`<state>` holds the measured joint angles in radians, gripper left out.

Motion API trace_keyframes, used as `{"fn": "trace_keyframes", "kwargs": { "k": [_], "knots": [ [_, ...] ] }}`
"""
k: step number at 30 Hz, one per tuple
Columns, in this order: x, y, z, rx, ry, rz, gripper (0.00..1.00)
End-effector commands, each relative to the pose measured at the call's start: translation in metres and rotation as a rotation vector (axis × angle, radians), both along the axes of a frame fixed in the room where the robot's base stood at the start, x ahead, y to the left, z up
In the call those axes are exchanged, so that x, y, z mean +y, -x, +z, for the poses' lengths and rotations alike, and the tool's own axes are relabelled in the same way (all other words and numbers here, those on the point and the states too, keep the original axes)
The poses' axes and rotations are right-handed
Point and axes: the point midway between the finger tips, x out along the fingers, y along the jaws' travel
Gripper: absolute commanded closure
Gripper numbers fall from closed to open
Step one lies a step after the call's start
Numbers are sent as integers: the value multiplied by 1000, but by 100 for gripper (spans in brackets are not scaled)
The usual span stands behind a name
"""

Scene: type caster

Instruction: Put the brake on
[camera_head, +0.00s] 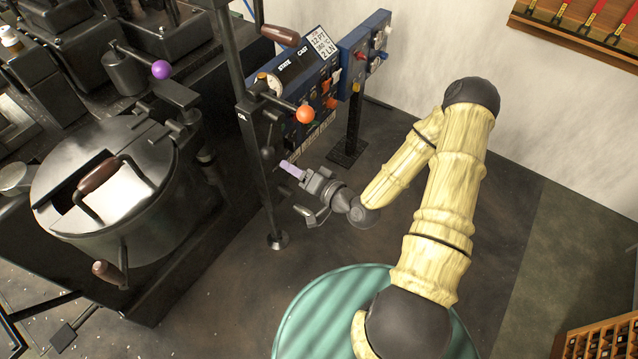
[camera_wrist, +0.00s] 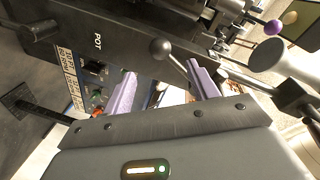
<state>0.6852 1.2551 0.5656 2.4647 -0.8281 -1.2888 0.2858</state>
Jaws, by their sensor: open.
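A short lever with a dark ball knob (camera_wrist: 160,48) shows in the wrist view, just beyond and between my fingertips, apart from them. In the head view a dark ball knob (camera_head: 267,153) sits on the machine post, below a lever with an orange ball (camera_head: 305,113). No lever bears a readable brake label, so I cannot tell which one is the brake. My gripper (camera_head: 292,169) is beside the post, pointing left toward it. In the wrist view my gripper (camera_wrist: 163,85) has its two lilac fingers apart, with nothing held between them.
A blue control panel (camera_head: 318,85) with switches stands behind the post. A lever with a purple ball (camera_head: 161,69) and a round lidded pot (camera_head: 110,175) are to the left. A brown handle (camera_head: 280,35) juts out above.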

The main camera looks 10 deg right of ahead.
Motion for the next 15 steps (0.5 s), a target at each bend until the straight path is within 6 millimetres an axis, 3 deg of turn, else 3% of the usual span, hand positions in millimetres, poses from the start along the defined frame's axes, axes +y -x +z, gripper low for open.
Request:
{"fn": "trace_keyframes", "kwargs": {
  "k": [7,15],
  "knots": [
    [-30,39,8,4,0,-3,41],
    [-42,56,12,2,-1,-2,41]
  ]
}}
